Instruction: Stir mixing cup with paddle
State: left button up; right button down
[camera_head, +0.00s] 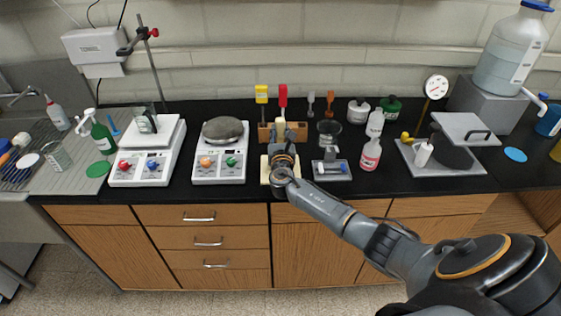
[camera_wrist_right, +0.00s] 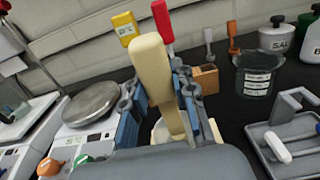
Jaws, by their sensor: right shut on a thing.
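My right gripper (camera_wrist_right: 160,106) is shut on the cream paddle (camera_wrist_right: 150,65), whose thick handle stands up slightly tilted between the blue finger pads. In the head view the right gripper (camera_head: 281,158) points down at the counter's front middle, and the paddle's cream top (camera_head: 281,126) shows just behind it. My left gripper is out of view.
A wooden rack (camera_head: 264,133) with yellow and red-handled tools stands just behind. A hotplate (camera_head: 219,166) is on the left. A grey tray (camera_head: 331,171), a glass beaker (camera_head: 329,132) and a pink bottle (camera_head: 371,155) are on the right.

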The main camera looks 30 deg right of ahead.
jog(key=shift+d+f, duration=0.1)
jog(key=shift+w, duration=0.2)
jog(key=shift+s+r+p, duration=0.1)
jog(key=shift+r+p, duration=0.25)
jog(key=shift+r, duration=5.05)
